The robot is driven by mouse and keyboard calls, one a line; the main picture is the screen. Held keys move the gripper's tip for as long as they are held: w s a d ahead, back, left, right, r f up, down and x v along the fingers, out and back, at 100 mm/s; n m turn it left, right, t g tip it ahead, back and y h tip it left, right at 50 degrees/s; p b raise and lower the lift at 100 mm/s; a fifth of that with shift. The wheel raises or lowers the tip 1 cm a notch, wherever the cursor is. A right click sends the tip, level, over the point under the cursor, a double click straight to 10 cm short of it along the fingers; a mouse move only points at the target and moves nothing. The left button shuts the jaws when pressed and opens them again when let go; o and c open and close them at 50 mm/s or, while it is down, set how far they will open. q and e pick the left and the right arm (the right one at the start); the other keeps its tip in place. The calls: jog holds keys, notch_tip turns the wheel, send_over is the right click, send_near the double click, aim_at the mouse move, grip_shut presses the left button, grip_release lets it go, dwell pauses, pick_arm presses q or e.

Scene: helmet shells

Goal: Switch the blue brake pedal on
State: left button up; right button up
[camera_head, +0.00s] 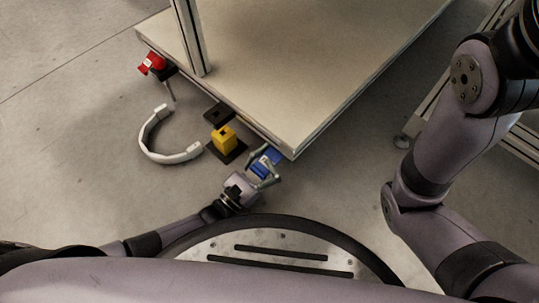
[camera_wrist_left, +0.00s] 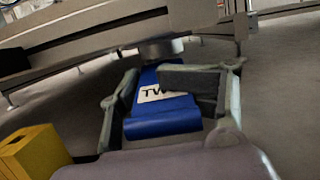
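The blue brake pedal (camera_head: 264,161) sits low at the near corner of the cart, by its front edge. It also shows in the left wrist view (camera_wrist_left: 163,122), with a white label on its face. My left gripper (camera_head: 266,170) is at the pedal, its fingers spread apart. In the left wrist view the gripper (camera_wrist_left: 172,95) has one finger to each side of the pedal, and the right finger covers part of the label. I cannot tell whether the fingers touch it. My right arm comes down at the right; its gripper is not in view.
The cart's beige top (camera_head: 300,50) overhangs the pedal. A yellow block (camera_head: 223,139) stands left of the pedal, and shows in the wrist view (camera_wrist_left: 35,152). A white curved handle (camera_head: 153,137) and a red part (camera_head: 152,63) lie farther left.

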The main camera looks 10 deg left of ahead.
pick_arm(q)
jog(key=o, duration=0.5)
jog(key=shift+s+d+r, duration=0.15)
jog(key=shift+d, duration=0.3)
jog(key=shift+a, duration=0.15)
jog(key=shift+s+a+f, duration=0.2)
jog(key=shift+s, duration=0.05)
jog(key=r+v, duration=0.1)
jog(key=v, duration=0.3)
jog(key=r+v, duration=0.1)
jog(key=v, duration=0.3)
jog(key=r+v, duration=0.1)
jog(key=v, duration=0.3)
jog(key=shift+s+a+f, duration=0.1)
jog(key=shift+s+a, duration=0.2)
